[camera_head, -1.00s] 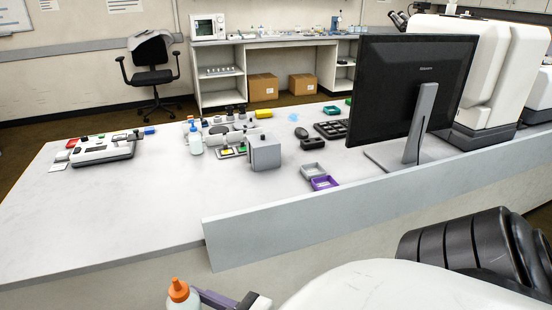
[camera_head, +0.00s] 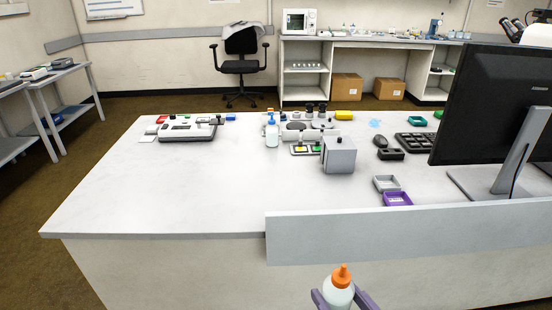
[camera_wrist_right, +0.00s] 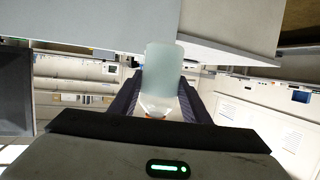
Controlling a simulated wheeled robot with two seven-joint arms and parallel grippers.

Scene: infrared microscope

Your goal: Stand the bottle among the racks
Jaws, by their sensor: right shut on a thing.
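A pale bottle with an orange cap (camera_head: 340,288) is upright at the bottom of the head view, in front of the white table. My right gripper (camera_head: 340,298) is shut on it, with one purple-grey finger on each side. In the right wrist view the pale bottle body (camera_wrist_right: 163,70) sits between the dark fingers (camera_wrist_right: 160,92). Small items stand on the far bench (camera_head: 405,40); they are too small to tell which are racks. My left gripper is out of view.
The white table (camera_head: 150,205) has a clear left front. A low grey panel (camera_head: 400,232) edges its front right. A blue-topped bottle (camera_head: 272,134), grey box (camera_head: 339,155), trays (camera_head: 397,199) and monitor (camera_head: 490,95) stand on it. A chair (camera_head: 240,65) stands behind.

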